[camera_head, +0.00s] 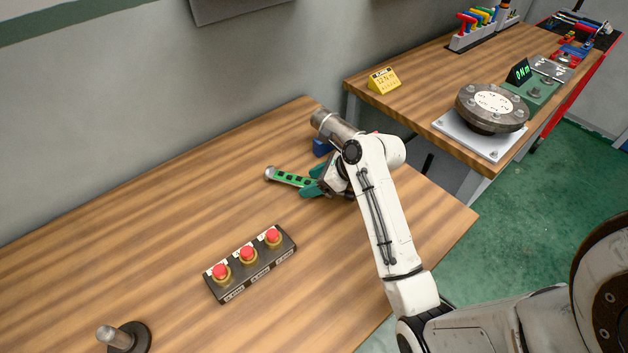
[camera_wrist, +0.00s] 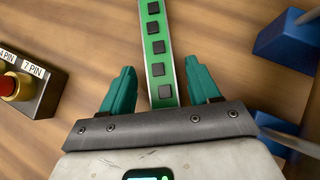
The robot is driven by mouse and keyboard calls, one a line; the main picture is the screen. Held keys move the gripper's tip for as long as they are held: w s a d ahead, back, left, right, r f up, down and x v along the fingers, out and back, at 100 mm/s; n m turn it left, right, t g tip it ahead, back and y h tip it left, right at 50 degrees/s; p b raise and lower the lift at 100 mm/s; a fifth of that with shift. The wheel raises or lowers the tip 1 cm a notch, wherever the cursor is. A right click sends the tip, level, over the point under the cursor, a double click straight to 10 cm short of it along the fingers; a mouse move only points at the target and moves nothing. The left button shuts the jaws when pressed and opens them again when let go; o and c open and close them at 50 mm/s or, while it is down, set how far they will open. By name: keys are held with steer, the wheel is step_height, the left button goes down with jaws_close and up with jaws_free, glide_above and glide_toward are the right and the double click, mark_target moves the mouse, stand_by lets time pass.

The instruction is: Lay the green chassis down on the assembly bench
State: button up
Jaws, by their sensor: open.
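The green chassis (camera_head: 290,179) is a narrow green bar with a row of black squares and pale edges. It appears to lie flat on the wooden assembly bench (camera_head: 150,215). A round grey piece shows at its left end in the head view. My gripper (camera_head: 312,181) is at the bar's right end, low over the bench. In the wrist view, the teal fingers of my gripper (camera_wrist: 160,75) stand open on either side of the chassis (camera_wrist: 158,50), with a visible gap on both sides. The chassis's near end is hidden behind the gripper body.
A black box with three red buttons (camera_head: 249,262) sits in front of the chassis. Blue blocks (camera_wrist: 287,35) with grey rods stand right of the gripper in the wrist view. A grey post on a dark base (camera_head: 122,338) is at front left. The bench's left part is clear.

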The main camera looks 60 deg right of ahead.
steer(key=v, duration=1)
steer(key=shift+s+d+r+p, duration=0.1)
steer(key=shift+s+r+p, duration=0.1)
steer(key=shift+r+p, duration=0.2)
steer(key=shift+s+d+r, duration=0.1)
steer(key=shift+s+r, duration=0.3)
steer(key=shift+s, duration=0.05)
